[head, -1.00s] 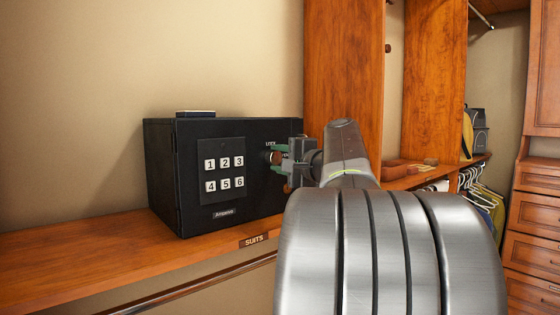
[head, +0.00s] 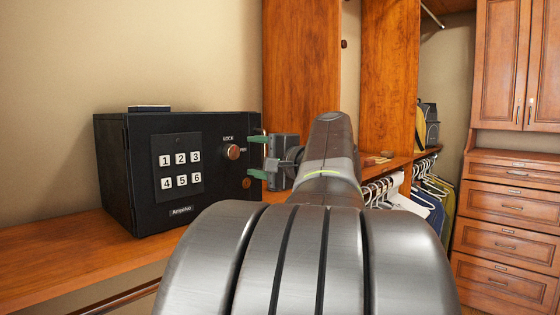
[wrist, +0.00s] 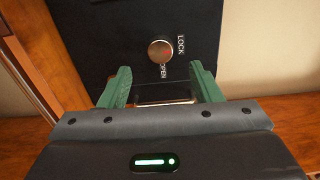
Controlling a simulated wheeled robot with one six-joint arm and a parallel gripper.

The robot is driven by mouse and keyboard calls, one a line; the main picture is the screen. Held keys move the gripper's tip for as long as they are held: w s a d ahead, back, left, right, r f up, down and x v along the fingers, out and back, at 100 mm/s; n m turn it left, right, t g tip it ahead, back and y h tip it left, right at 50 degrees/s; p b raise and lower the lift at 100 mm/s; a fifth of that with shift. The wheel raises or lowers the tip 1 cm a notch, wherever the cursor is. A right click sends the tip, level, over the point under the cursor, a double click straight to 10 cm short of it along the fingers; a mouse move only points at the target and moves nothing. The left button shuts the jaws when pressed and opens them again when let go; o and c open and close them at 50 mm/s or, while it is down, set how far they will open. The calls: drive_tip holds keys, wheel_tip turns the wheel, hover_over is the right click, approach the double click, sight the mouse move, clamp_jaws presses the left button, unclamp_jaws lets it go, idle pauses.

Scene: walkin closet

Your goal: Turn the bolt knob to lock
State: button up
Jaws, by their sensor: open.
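The black safe (head: 145,195) stands on the wooden shelf. Its round copper-coloured bolt knob (head: 233,152) is on the right part of the front, with LOCK above it and a partly covered OPEN label to its right. In the wrist view the knob (wrist: 160,51) shows a red mark on the side of its face towards the LOCK lettering. My gripper (head: 258,157) is open, its green fingers to the right of the knob in the head view and apart from it. In the wrist view nothing is between the fingertips (wrist: 160,82); the knob sits beyond them.
A number keypad (head: 181,168) is left of the knob. A flat dark item (head: 149,108) lies on top of the safe. The shelf (head: 60,250) is bare to the left. Wooden uprights (head: 300,75) and hanging clothes (head: 430,210) are to the right.

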sight(233, 153)
drive_tip(key=v, duration=0.6)
drive_tip(key=shift+s+d, duration=0.2)
drive_tip(key=shift+d, duration=0.1)
drive_tip(key=shift+a, duration=0.1)
drive_tip(key=x, duration=1.3)
drive_tip(key=shift+w+a, duration=0.25)
drive_tip(key=shift+a, duration=0.05)
